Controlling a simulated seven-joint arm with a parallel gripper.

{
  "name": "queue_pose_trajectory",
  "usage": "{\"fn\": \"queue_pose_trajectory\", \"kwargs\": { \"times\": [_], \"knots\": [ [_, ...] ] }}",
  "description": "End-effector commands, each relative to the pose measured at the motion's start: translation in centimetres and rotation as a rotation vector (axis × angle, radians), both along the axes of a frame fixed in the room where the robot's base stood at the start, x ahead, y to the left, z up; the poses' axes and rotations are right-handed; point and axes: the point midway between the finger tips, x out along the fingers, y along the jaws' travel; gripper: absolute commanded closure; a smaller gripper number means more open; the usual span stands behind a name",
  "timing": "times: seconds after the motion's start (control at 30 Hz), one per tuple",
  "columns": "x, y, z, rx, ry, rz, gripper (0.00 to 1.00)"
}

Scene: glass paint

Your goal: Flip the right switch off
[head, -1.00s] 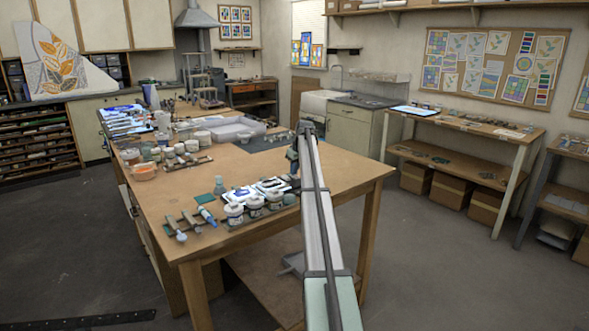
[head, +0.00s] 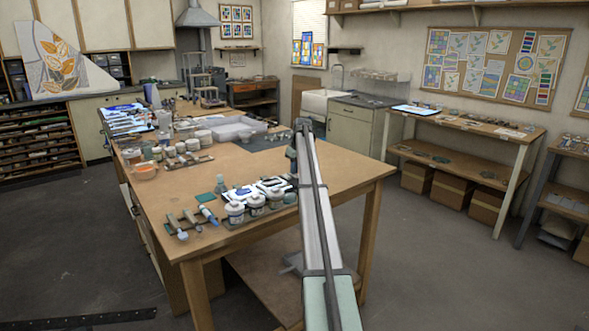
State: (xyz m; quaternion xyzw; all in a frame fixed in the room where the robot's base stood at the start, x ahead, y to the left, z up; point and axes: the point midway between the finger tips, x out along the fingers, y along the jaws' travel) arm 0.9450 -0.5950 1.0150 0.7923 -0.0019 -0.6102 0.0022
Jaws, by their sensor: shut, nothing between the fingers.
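My arm reaches forward over the wooden worktable (head: 335,185) and bends down at its far end. My gripper (head: 292,172) is small and dark there, close to the right end of two white flat pieces with dark blue marks (head: 272,185). It is shut and I see nothing held. I cannot make out a right switch with certainty; it may be too small or hidden by my arm and wrist. Whether the gripper touches anything is not clear.
White jars (head: 235,211) stand in a row in front of the white pieces. Brushes or tools (head: 180,225) lie at the left front. A pale grey tray (head: 232,131) and more jars (head: 181,148) stand farther back. The right part of the tabletop is clear.

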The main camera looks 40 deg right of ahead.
Motion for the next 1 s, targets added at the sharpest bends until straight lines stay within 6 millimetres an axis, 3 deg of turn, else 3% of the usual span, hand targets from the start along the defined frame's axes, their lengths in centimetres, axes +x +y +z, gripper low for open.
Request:
{"fn": "queue_pose_trajectory", "kwargs": {
  "times": [0.03, 0.57, 0.77, 1.0],
  "knots": [
    [-1.0, 0.4, -1.2, 0.011, 0.024, 0.003, 1.00],
    [-1.8, 0.1, -1.0, 0.007, 0.028, -0.002, 1.00],
    [-1.8, 0.1, 1.3, 0.003, 0.019, -0.001, 1.00],
    [-2.6, 0.3, 6.2, 0.000, 0.006, 0.000, 1.00]
  ]
}}
